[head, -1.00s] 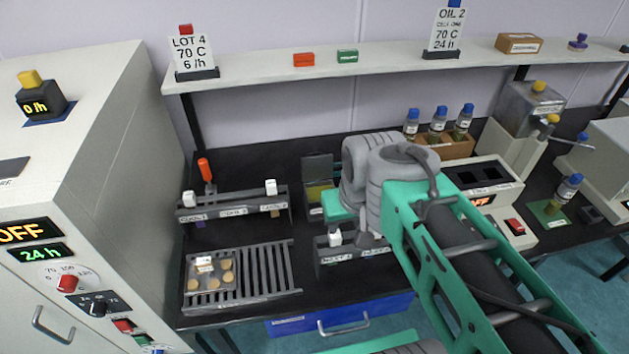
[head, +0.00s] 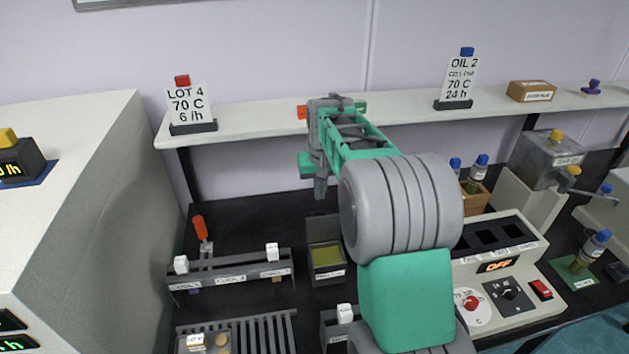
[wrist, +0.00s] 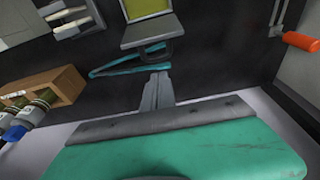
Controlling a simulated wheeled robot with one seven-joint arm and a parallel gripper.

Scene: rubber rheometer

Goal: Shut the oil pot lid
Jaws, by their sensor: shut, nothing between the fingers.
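The oil pot (head: 326,259) is a dark box with yellow-green oil inside and a label on its front, on the black bench. Its dark lid (head: 321,228) stands open, upright at the back edge. My gripper (head: 320,192) points down above and behind the lid, in front of the wall, apart from the pot. Its fingers are shut and empty. In the wrist view the shut fingers (wrist: 156,92) point toward the pot (wrist: 148,8) at the top of the picture. My arm covers the bench just right of the pot.
A rack with white knobs (head: 230,272) and an orange handle (head: 200,228) stand left of the pot. A wooden block with bottles (head: 474,198) and a control unit (head: 498,265) stand right. A shelf (head: 250,120) runs along the wall behind my gripper.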

